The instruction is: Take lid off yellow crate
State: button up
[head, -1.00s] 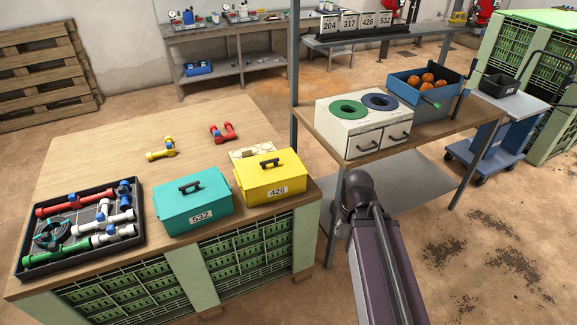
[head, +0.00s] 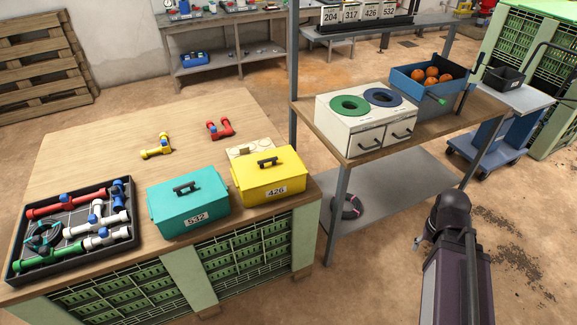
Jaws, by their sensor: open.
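My gripper does not show; only the dark upper joint and purple link of my arm are visible.
A black tray (head: 73,257) of pipe fittings lies left on the table. Yellow (head: 157,147) and red (head: 220,129) fittings lie behind the crates. A white box (head: 365,120) with two round holes and a blue bin (head: 428,84) of orange balls stand right. The table's back middle is clear.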

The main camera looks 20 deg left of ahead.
aim_at(251, 171)
jog(key=z, duration=0.3)
jog(key=k, duration=0.75)
jog(key=u, duration=1.25)
jog(key=i, duration=1)
